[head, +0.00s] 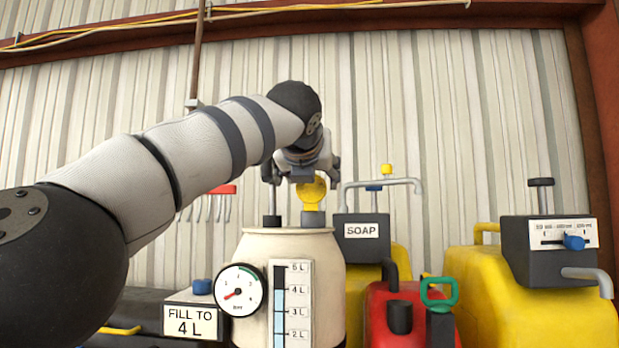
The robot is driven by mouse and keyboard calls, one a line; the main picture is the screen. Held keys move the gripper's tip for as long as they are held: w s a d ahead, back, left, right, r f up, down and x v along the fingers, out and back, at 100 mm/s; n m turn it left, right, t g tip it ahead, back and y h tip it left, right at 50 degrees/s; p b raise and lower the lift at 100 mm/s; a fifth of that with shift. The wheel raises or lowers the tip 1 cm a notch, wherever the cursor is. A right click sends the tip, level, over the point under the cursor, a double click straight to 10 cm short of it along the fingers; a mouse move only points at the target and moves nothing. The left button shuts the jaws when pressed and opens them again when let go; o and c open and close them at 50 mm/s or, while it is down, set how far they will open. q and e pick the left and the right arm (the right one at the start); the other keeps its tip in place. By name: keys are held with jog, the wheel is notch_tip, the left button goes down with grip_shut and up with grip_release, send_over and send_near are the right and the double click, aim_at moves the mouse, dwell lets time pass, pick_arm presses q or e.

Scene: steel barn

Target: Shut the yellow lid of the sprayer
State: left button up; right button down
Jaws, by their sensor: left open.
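The sprayer (258,243) is a cream tank with a pressure gauge and a litre scale on its front, standing at the lower middle. Its round yellow lid (313,193) stands up on edge above a grey neck (313,218) on the tank top, so it is open. My left gripper (301,178) is above the tank with its fingers spread, pointing down. It is right at the lid and overlaps its upper part; I cannot tell whether they touch. My right gripper is out of view.
A dark post (272,210) rises from the tank top, left of the neck. A "FILL TO 4 L" box (190,318) stands at left. A "SOAP" box (362,240), a red can (377,310) and a yellow container (480,300) crowd the right. Corrugated wall (430,120) stands behind.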

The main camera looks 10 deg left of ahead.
pick_arm(q)
jog(key=shift+a, duration=0.1)
jog(key=v, duration=1.2)
